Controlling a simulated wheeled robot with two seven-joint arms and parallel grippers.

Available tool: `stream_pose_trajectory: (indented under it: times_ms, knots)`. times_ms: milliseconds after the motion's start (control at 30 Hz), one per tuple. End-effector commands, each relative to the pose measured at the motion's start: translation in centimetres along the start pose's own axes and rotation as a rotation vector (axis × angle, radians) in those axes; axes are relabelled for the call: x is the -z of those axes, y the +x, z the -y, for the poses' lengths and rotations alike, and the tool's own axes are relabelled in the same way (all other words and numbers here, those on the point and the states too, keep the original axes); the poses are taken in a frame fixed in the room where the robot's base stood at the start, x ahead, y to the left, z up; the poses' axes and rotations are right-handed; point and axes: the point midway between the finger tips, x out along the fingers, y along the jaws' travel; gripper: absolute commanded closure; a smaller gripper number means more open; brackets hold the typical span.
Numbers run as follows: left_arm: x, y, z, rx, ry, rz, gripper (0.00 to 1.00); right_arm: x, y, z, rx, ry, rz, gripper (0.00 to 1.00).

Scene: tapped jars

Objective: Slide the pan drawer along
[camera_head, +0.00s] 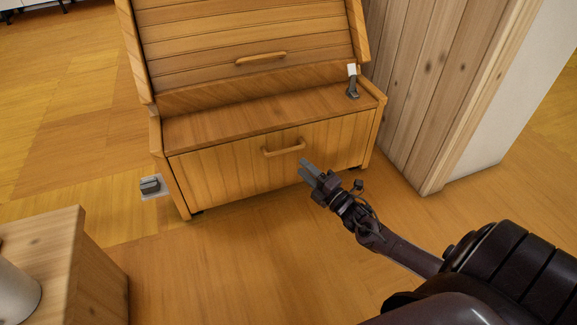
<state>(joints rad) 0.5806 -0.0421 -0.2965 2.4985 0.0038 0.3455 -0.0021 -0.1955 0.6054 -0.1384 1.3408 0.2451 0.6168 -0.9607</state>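The pan drawer is the wide wooden front (225,172) low in a wooden chest, with a pale wooden bar handle (284,148) at its upper middle. The drawer front looks flush with the chest, so it appears shut. My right gripper (303,167) is just below and right of the handle in the picture, in front of the drawer front. Its grey fingers point at the drawer and look apart from the handle. The fingers lie close together in this view, and I cannot tell whether they are open or shut. My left gripper is out of view.
A slanted slatted lid with its own handle (261,58) rises above the chest's ledge. A small grey tap-like item (352,85) sits on the ledge. A grey item (150,185) is left of the chest. A wooden block (70,265) stands lower left. The floor before the drawer is clear.

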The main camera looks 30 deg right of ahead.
Motion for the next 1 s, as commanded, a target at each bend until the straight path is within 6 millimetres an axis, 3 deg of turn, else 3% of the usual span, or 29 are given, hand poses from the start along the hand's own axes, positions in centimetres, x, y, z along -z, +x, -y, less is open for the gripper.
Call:
stream_pose_trajectory:
  times_ms: [500,867,1000]
  knots:
    - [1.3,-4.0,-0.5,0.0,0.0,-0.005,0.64,0.0,7.0,0.1,-0.004,-0.002,-0.001,0.64]
    - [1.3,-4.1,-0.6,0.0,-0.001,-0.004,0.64,0.0,7.7,-0.1,-0.001,-0.001,-0.001,0.64]
    - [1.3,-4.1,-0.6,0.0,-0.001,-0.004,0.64,0.0,7.6,-0.1,-0.001,-0.001,-0.001,0.81]
